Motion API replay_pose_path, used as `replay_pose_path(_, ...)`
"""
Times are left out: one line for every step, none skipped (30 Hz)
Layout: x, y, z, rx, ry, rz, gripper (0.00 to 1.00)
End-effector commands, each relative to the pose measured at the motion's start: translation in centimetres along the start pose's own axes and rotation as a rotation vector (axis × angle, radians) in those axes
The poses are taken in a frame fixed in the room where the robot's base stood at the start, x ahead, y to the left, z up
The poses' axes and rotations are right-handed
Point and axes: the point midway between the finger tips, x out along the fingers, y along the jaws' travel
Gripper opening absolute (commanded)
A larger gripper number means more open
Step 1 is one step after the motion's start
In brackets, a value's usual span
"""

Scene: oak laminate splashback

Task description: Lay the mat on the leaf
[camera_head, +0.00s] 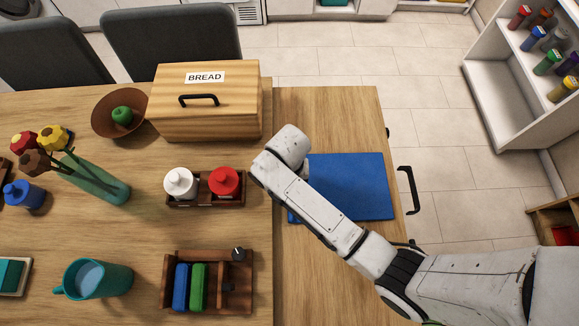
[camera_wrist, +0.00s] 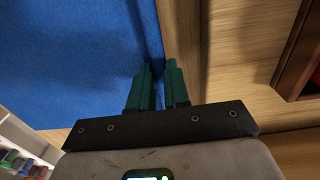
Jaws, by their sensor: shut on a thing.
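The blue mat (camera_head: 350,185) is spread flat over the leaf (camera_head: 330,115) at the right of the table in the camera_head view. Whether all of it touches the wood I cannot tell. My arm crosses over its left part and hides some of it. In the wrist view my gripper (camera_wrist: 158,75) is shut on the edge of the mat (camera_wrist: 70,60), with the green fingers on either side of that edge. In the camera_head view the fingers are hidden by my wrist.
A bread box (camera_head: 215,105) stands behind left of the leaf. A caddy with a white and a red bottle (camera_head: 223,181) and a wooden organiser (camera_head: 240,290) stand left of the seam. A black handle (camera_head: 408,190) juts beyond the leaf's right edge.

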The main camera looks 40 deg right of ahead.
Motion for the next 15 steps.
replay_pose_path(0.10,-0.02,-0.01,0.000,0.001,0.000,0.00)
replay_pose_path(0.11,-0.03,-0.01,0.000,0.001,-0.001,0.00)
replay_pose_path(0.09,-0.03,-0.01,0.000,0.001,-0.001,0.00)
replay_pose_path(0.08,-0.03,-0.01,0.000,0.001,-0.001,0.00)
replay_pose_path(0.08,-0.03,-0.01,0.000,0.001,-0.001,0.00)
replay_pose_path(0.07,-0.02,-0.01,0.000,0.001,-0.001,0.00)
replay_pose_path(0.08,-0.02,-0.01,0.000,0.001,-0.001,0.00)
replay_pose_path(0.11,-0.02,0.00,0.000,0.001,-0.001,0.00)
replay_pose_path(0.20,-0.01,0.00,0.000,0.000,0.000,0.00)
replay_pose_path(0.21,-0.02,0.01,0.000,0.000,-0.001,0.18)
replay_pose_path(0.18,-0.02,0.01,0.000,0.000,-0.001,0.21)
replay_pose_path(0.18,-0.02,0.01,0.000,0.000,-0.001,0.25)
replay_pose_path(0.18,-0.02,0.01,0.000,0.000,-0.001,0.28)
replay_pose_path(0.18,-0.02,0.01,0.000,0.000,-0.001,0.31)
replay_pose_path(0.17,-0.02,0.01,0.000,0.000,-0.001,0.35)
